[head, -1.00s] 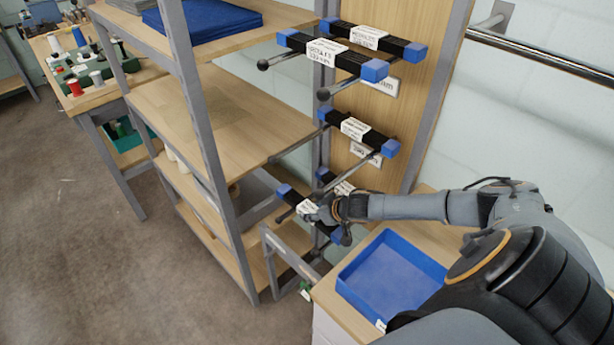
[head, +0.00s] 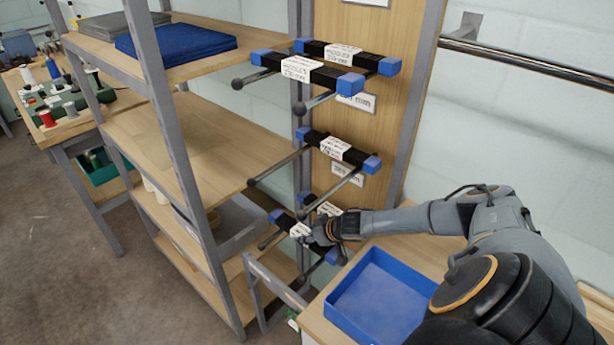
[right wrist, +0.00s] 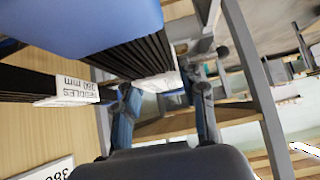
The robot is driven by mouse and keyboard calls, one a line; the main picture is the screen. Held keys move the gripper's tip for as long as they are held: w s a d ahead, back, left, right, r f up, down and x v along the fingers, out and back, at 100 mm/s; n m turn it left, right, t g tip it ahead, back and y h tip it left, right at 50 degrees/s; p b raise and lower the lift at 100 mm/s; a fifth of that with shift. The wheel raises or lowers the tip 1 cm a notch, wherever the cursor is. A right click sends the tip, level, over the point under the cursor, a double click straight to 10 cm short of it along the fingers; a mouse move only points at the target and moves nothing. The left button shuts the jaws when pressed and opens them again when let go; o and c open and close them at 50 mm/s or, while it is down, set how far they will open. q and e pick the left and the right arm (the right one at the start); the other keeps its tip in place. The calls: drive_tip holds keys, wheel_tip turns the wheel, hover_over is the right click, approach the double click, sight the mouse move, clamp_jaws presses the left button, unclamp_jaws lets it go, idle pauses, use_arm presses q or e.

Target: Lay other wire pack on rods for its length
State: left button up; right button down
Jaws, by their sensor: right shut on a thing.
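My right gripper (head: 308,234) is shut on a black wire pack with blue end caps (head: 277,216) and a white label, at the lowest pair of rods. In the right wrist view the fingers (right wrist: 165,100) meet the held pack (right wrist: 140,58) near its label. The held pack lies across the lowest rods (head: 268,241); whether it rests on them I cannot tell. A second pack (head: 328,208) sits behind it, closer to the wooden panel, partly hidden; it also shows in the right wrist view (right wrist: 30,85). My left gripper is out of view.
Two packs lie side by side on the top rods (head: 313,103); one pack (head: 340,148) lies on the middle rods (head: 270,169). Size labels mark the panel (head: 345,60). A blue tray (head: 350,330) is below right. Grey shelf posts (head: 165,105) stand close on the left.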

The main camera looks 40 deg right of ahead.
drive_tip(key=shift+w+f+b, duration=0.1)
drive_tip(key=shift+f+b, duration=0.2)
drive_tip(key=shift+f, duration=0.1)
idle(0.4)
drive_tip(key=c, duration=0.7)
unclamp_jaws()
